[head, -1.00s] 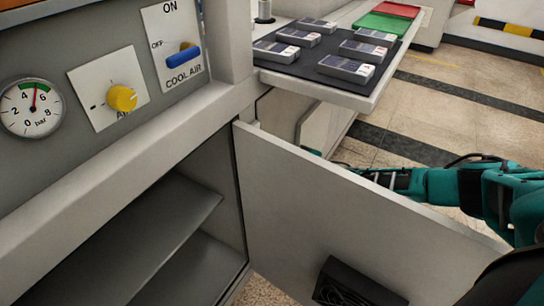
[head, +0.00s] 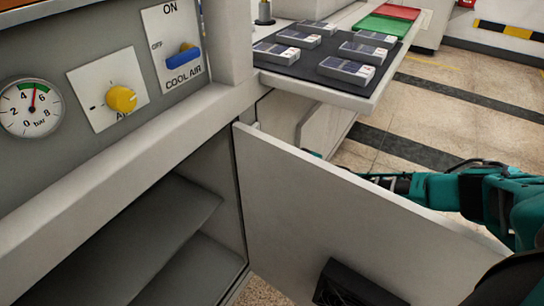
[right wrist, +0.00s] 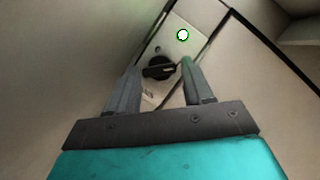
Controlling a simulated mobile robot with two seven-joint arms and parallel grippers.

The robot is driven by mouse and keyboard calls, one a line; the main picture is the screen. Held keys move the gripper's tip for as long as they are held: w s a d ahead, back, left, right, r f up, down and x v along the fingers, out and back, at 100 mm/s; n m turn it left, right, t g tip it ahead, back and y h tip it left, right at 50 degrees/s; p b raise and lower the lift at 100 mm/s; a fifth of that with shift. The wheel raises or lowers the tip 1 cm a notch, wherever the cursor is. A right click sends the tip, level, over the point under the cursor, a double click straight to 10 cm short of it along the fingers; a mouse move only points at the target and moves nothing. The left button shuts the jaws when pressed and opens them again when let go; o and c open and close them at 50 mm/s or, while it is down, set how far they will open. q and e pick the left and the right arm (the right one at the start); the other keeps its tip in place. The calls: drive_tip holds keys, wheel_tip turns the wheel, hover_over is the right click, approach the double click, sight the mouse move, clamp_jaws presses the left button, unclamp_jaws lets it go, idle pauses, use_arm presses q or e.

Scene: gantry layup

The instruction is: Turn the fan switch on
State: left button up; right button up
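In the right wrist view a black rotary knob (right wrist: 158,68) with a pale pointer mark sits on a light plate (right wrist: 182,58). A bright white lamp with a green rim (right wrist: 182,35) is on the same plate. Lettering on the plate is too small to read. My right gripper (right wrist: 159,72) is open, with one finger on each side of the knob in the picture; I cannot tell whether they touch it. In the head view this gripper is hidden behind the open cabinet door (head: 300,200). My left gripper is not in view.
The wall panel carries a pressure gauge (head: 31,107), a yellow knob (head: 121,98) and a blue-handled COOL AIR lever (head: 184,56). A shelf with a dark mat (head: 312,67) holds several boxed packs. A black box-like part (head: 350,285) is on the door's inner side.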

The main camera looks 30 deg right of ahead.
drive_tip(key=v, duration=1.3)
